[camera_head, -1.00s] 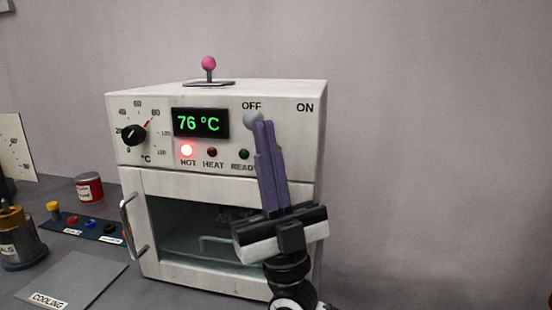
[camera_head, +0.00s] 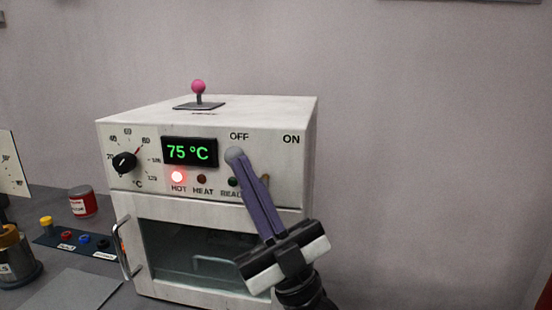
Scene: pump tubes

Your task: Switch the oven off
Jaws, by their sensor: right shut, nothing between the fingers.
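The oven (camera_head: 122,210) is a white box with a green display (camera_head: 189,152) reading 75 °C. Its front has OFF and ON labels at the upper right. A grey ball knob (camera_head: 234,153) sits just below the OFF label, well left of ON. The purple fingers of my right gripper (camera_head: 239,166) are shut and empty. Their tips are at the knob, seemingly touching it; they hide what lies below it. The HOT lamp (camera_head: 177,177) glows red; the HEAT lamp (camera_head: 201,179) and READY lamp (camera_head: 232,182) look dark. My left gripper is not in view.
A dial (camera_head: 124,163) is on the oven's left front, above the shut glass door's handle (camera_head: 126,248). A pink-knobbed lever (camera_head: 198,88) stands on top. A red can (camera_head: 82,202), a button strip (camera_head: 75,241) and a grey plate (camera_head: 72,292) lie left. Right of the oven looks clear.

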